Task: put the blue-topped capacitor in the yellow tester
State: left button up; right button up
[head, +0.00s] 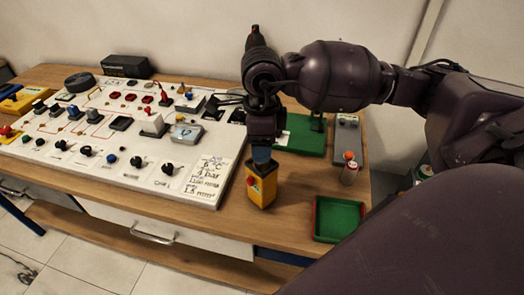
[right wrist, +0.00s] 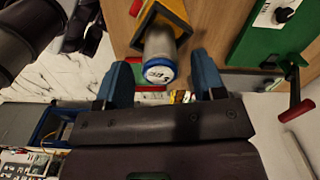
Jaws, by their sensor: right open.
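The yellow tester (head: 262,189) stands on the wooden bench just right of the white panel, with a red button on its front. It also shows at the top of the right wrist view (right wrist: 170,12). The blue-topped capacitor (right wrist: 159,65), a grey cylinder with a blue cap, appears seated in the tester, its cap end sticking out. My right gripper (head: 262,156) is directly above the tester. Its blue fingers are open, one on each side of the capacitor, with visible gaps. In the head view the gripper hides the capacitor. My left gripper is not in view.
A red-capped cylinder (head: 350,170) stands right of the tester. A green fixture (head: 306,142) is behind. The white panel (head: 205,193) with switches and knobs fills the left.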

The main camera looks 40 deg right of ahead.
notch_tip(320, 180, up, 7)
jog(key=shift+r, duration=0.15)
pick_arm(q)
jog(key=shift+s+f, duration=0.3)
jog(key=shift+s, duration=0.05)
pick_arm(e)
jog(key=shift+r, duration=0.6)
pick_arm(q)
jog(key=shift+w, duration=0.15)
